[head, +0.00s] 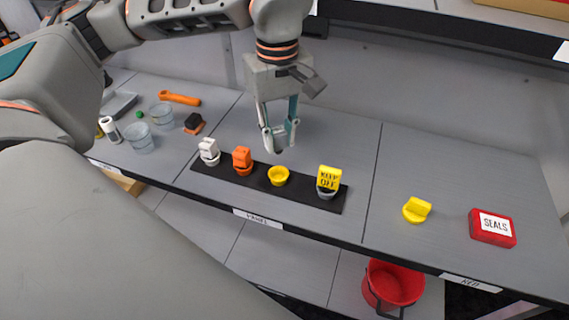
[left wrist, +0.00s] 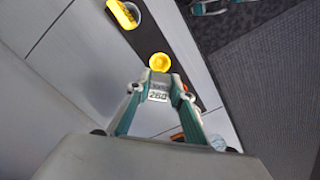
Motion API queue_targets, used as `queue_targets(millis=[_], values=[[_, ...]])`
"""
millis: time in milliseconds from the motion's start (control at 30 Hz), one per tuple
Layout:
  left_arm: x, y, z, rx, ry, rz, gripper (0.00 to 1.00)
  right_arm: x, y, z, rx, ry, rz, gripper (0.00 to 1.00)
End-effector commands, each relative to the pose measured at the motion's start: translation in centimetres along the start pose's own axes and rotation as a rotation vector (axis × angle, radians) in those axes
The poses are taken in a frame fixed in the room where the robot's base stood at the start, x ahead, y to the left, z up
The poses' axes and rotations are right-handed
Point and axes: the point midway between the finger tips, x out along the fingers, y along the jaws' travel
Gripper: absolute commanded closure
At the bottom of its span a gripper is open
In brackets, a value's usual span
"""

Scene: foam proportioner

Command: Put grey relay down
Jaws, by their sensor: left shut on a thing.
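My left gripper (head: 280,138) is shut on the grey relay, pointing down above the black panel strip (head: 225,180). The grey relay (left wrist: 159,92) shows between the fingertips in the left wrist view, with a "260" label; in the head view the fingers mostly hide it. An empty yellow socket (head: 278,176) is just below the gripper, and it lies just beyond the fingertips in the left wrist view (left wrist: 160,62). A yellow KEEP OFF block (head: 329,178) sits on the grey socket (head: 326,194). Part of what looks like my right gripper (left wrist: 210,7) shows at the wrist view's top edge.
A white relay (head: 208,148) and an orange relay (head: 242,157) stand in sockets left of the yellow one. Clear cups (head: 140,138), a black relay (head: 193,122) and an orange tool (head: 180,98) lie further left. A yellow knob (head: 417,210) and red SEALS box (head: 492,228) are right.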

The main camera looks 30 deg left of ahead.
Motion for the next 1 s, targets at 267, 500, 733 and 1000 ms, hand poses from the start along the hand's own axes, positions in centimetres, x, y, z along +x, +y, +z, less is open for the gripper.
queue_targets(millis=[267,500,733,1000], values=[[4.1,0.0,0.0,0.000,-0.001,-0.001,1.00,-0.1,-0.5,2.1,0.001,-0.032,-0.007,0.60],[6.4,-0.1,0.0,0.001,-0.003,-0.004,1.00,0.1,-0.3,1.4,0.000,-0.017,-0.004,0.60],[8.1,0.0,-0.1,0.000,0.000,0.000,1.00,0.2,-0.2,0.8,0.000,-0.007,-0.002,0.60],[8.2,0.0,-0.1,0.000,0.000,-0.001,0.73,0.2,-0.2,1.1,-0.001,-0.010,-0.003,0.60]])
